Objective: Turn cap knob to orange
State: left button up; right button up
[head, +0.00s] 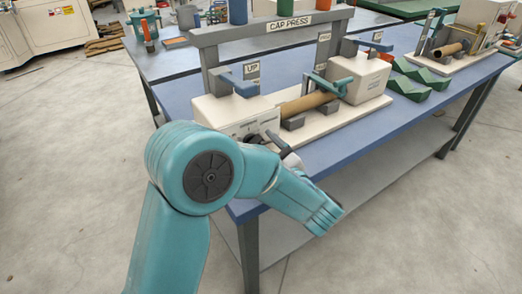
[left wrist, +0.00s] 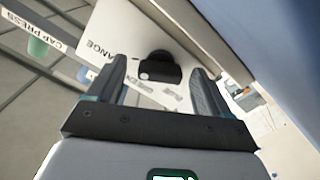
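The black cap knob (left wrist: 160,67) sits on the front of the white press box (left wrist: 110,38), beside a label of which "ANGE" shows. In the left wrist view my left gripper (left wrist: 158,72) is open, with one finger on each side of the knob and a gap showing to both. I cannot tell which label the knob points to. More label text shows below it, tilted and partly hidden. In the head view my left gripper (head: 264,138) is at the front of the white box (head: 222,115); the knob cannot be made out there. My right gripper is not in view.
The CAP PRESS frame (head: 275,27) stands over the box on the blue table (head: 335,150). A brown tube (head: 308,102) lies between the left box and a second white box (head: 362,75). Green wedge blocks (head: 408,85) lie to the right. The floor in front is clear.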

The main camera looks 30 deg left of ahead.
pick_arm(q)
jog(key=v, duration=1.6)
jog(key=shift+s+d+f, duration=0.1)
jog(key=shift+s+d, duration=0.05)
jog(key=shift+d, duration=0.05)
